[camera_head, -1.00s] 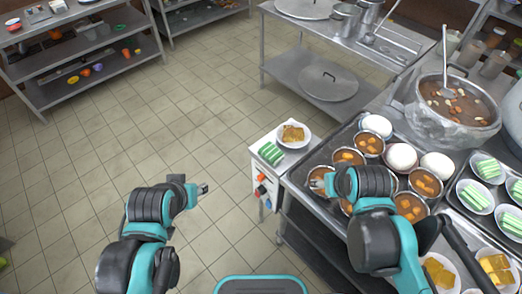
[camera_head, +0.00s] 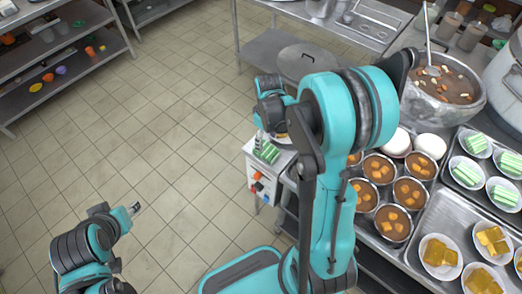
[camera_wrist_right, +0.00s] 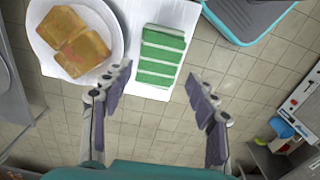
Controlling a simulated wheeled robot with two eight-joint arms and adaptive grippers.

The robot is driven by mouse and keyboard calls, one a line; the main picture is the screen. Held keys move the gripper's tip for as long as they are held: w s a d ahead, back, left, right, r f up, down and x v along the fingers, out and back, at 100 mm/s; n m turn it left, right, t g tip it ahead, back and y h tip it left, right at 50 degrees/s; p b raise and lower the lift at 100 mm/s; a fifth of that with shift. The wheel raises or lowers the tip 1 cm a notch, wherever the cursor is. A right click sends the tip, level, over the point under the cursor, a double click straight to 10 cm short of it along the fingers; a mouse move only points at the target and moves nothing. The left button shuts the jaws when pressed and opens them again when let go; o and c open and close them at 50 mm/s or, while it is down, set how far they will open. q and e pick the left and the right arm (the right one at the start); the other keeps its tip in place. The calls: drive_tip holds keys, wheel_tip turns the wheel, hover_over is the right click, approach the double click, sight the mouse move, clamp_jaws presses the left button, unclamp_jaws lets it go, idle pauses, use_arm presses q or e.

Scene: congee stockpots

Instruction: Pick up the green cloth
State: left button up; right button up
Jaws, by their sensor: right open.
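The green cloth (camera_head: 267,153), folded and crossed by pale stripes, lies on a small white-topped stand beside the steel counter. In the right wrist view the cloth (camera_wrist_right: 162,57) lies flat, just beyond and between the fingertips. My right gripper (camera_wrist_right: 160,75) is open and empty, with a finger to each side of the cloth's near end. In the head view my right arm hides part of the stand top, and the right gripper's fingers are hard to make out there. My left gripper (camera_head: 134,209) is over the floor at the left, away from the cloth; its jaw opening is unclear.
A white plate of toast (camera_wrist_right: 75,40) sits close beside the cloth. The stand (camera_head: 262,182) has knobs on its front. Bowls of orange food (camera_head: 393,222) and trays crowd the counter at right, with a large stockpot (camera_head: 438,112) behind. The tiled floor at left is clear.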

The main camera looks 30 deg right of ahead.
sight(266, 149)
wheel_tip(266, 149, down, 6)
drive_tip(key=b, duration=0.2)
drive_tip(key=shift+b, duration=0.3)
drive_tip(key=shift+r, duration=0.15)
drive_tip(key=c, duration=0.8)
drive_tip(key=shift+r, duration=0.15)
drive_tip(key=shift+r+p, duration=0.3)
drive_tip(key=shift+p, duration=0.05)
wheel_tip(266, 149, up, 4)
drive_tip(key=shift+s+d+f+p, duration=0.1)
drive_tip(key=shift+s+d+p, duration=0.05)
drive_tip(key=shift+p, duration=0.8)
drive_tip(key=s+d+r+p, duration=0.3)
drive_tip(key=s+d+r, duration=0.3)
drive_tip(key=s, duration=0.3)
drive_tip(key=shift+d+r, duration=0.15)
drive_tip(key=shift+d, duration=0.2)
